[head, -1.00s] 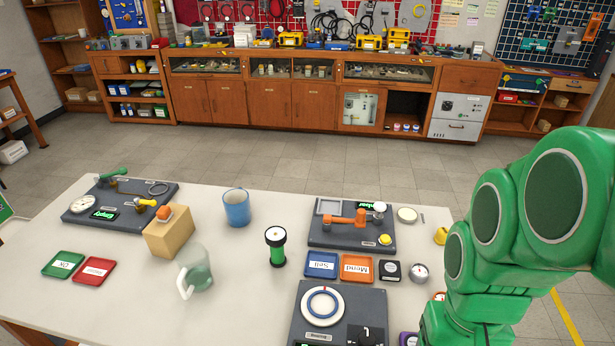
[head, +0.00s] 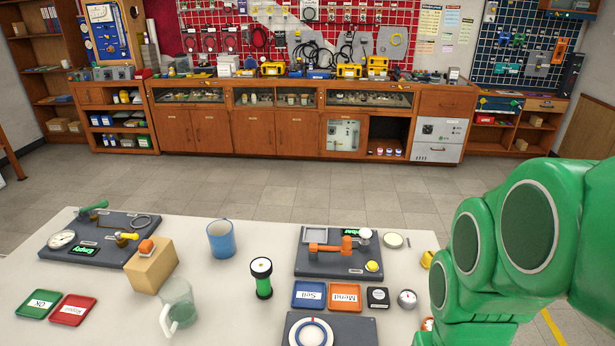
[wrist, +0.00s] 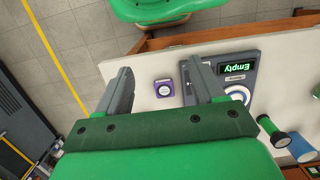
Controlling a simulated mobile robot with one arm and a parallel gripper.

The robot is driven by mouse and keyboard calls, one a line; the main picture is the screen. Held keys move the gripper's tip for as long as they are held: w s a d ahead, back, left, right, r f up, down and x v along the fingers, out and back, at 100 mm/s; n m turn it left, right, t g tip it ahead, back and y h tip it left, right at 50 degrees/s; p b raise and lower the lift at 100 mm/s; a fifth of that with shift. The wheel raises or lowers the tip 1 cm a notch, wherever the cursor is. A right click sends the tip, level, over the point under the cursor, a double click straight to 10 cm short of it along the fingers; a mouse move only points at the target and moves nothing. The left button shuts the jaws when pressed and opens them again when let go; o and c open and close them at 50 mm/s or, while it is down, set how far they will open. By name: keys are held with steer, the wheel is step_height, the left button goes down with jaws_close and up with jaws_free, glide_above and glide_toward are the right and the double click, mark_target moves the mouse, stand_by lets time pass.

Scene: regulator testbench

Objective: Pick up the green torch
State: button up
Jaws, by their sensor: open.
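The green torch (head: 261,278) stands upright on the white table in the head view, with a green body, black ends and a pale top. It appears to show in the wrist view (wrist: 275,132) at the lower right. My gripper (wrist: 160,76) shows only in the wrist view; it is open, with nothing between its fingers. It is off to one side of the torch, near the purple item (wrist: 193,90) and the board (wrist: 245,68) reading "Empty".
In the head view, a blue mug (head: 220,239) and clear green mug (head: 178,307) stand left of the torch, with a wooden block (head: 150,268). The Sell tray (head: 308,295), Mend tray (head: 345,296) and a grey board (head: 315,262) are right. My green arm fills the right side.

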mark_target(256, 266)
steer(key=o, duration=0.3)
steer(key=shift+a, duration=0.1)
steer(key=w+a+m+y, duration=0.25)
steer(key=w+a, duration=0.25)
steer(key=a, duration=0.3)
steer(key=w+a+f+m+y, duration=0.1)
steer(key=w+a+m+y, duration=0.1)
steer(key=w+a+y, duration=0.35)
steer(key=w+a+m+y, duration=0.2)
steer(key=w+a, duration=0.2)
steer(key=a, duration=0.6)
steer(key=shift+w+a+f+m+t+y, duration=0.5)
steer(key=shift+w+a+f+m+t, duration=0.45)
steer(key=shift+w+f+m, duration=1.2)
steer(key=shift+w+a+f+m+t+y, duration=0.5)
steer(key=shift+w+a+f+m+t, duration=0.55)
steer(key=shift+w+m, duration=2.1)
steer(key=shift+w+a+f+m+t+y, duration=0.65)
steer(key=shift+w+f+m, duration=1.3)
steer(key=shift+w, duration=1.3)
steer(key=shift+w+f+h+x, duration=0.1)
steer(key=shift+h+x, duration=0.05)
steer(key=shift+x, duration=0.75)
steer(key=shift+w+f+h+x, duration=0.1)
steer(key=shift+w+x, duration=0.05)
steer(key=shift+x, duration=1.55)
